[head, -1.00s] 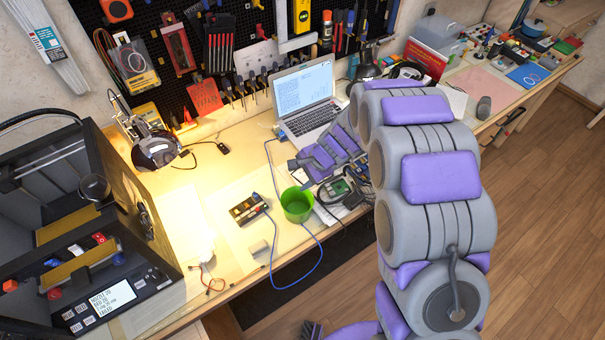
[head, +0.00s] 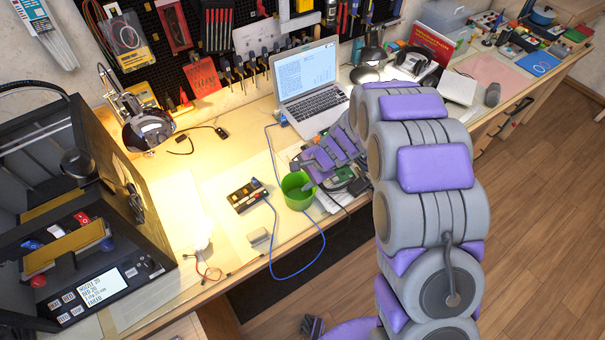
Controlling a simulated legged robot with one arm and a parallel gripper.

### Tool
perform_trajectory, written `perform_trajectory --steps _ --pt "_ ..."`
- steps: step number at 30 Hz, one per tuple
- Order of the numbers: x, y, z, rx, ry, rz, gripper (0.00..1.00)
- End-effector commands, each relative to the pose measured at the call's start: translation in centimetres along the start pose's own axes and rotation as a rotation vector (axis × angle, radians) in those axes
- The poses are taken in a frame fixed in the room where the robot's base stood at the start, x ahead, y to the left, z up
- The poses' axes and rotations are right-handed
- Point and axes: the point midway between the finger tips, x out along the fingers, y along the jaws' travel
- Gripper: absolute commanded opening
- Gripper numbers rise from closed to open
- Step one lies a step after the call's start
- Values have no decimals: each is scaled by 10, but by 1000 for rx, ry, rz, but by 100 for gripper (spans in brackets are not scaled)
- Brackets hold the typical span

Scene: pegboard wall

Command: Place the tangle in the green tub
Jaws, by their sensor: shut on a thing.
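The green tub (head: 299,201) stands upright near the front edge of the workbench, right of a small box with buttons.
A button box (head: 247,195) with a blue cable (head: 286,277) lies left of the tub. Circuit boards and cables crowd its right. An open laptop (head: 307,85) stands behind. A printer-like machine (head: 75,240) fills the left.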

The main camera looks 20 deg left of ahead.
Motion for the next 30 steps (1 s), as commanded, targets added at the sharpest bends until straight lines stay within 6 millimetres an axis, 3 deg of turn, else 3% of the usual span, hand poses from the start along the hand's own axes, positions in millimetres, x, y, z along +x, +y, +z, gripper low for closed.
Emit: perform_trajectory --steps 6,15,16,25,30 --pt "15 8 -5 0 0 -1 32" --pt "16 8 -5 0 0 -1 32" --pt "16 8 -5 0 0 -1 60" --pt "16 8 -5 0 0 0 89" --pt "16 8 -5 1 0 0 89"
